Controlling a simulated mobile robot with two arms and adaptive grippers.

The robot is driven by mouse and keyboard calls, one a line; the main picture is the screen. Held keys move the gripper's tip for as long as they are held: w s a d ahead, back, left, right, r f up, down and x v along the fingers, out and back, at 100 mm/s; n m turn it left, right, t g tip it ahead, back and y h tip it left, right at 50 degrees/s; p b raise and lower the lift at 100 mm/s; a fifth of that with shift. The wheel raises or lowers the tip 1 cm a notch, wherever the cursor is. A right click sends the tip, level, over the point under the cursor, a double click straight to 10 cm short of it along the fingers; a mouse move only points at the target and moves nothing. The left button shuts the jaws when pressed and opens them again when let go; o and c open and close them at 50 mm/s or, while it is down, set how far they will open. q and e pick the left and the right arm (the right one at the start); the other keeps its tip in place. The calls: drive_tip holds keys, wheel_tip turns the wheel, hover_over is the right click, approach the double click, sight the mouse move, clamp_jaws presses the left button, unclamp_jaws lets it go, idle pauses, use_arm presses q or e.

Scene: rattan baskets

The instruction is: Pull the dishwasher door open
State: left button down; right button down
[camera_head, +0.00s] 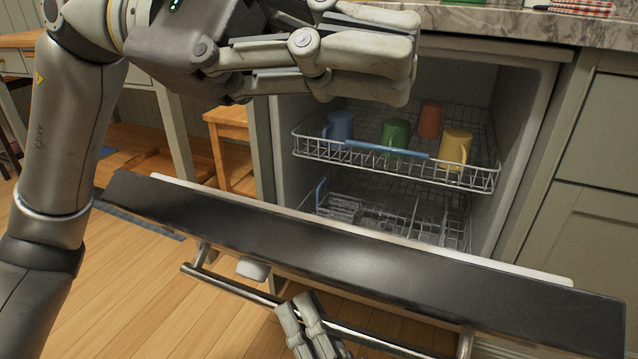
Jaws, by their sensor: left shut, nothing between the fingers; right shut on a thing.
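The dishwasher door (350,250) is tilted partly open, its dark top edge slanting down to the right across the view. Its metal handle bar (230,287) runs along the front of the door. My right gripper (303,318) is at the bottom of the view, shut on the handle bar. My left gripper (392,62) is raised in front of the top of the dishwasher opening, shut and empty, apart from the door. It hides part of the opening and the counter edge.
Inside the dishwasher, the upper rack (470,178) holds a blue mug (338,127), a green mug (395,134), an orange mug (430,120) and a yellow mug (455,146). The lower rack (400,213) shows below. Cabinets (590,210) stand right; a wooden stool (228,122) stands left.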

use_arm(q)
drive_tip(key=w+d+f+m+t+y, duration=0.2)
drive_tip(key=d+f+m+y, duration=0.1)
drive_tip(key=y, duration=0.1)
use_arm(e)
drive_tip(key=shift+r, duration=0.1)
use_arm(q)
drive_tip(key=m+t+y, duration=0.5)
drive_tip(key=t+y, duration=0.3)
drive_tip(key=y, duration=0.2)
hover_over(322, 217)
drive_tip(key=f, duration=1.1)
drive_tip(key=shift+w, duration=0.2)
drive_tip(key=shift+s+a+f, duration=0.15)
drive_tip(key=shift+s+f, duration=0.4)
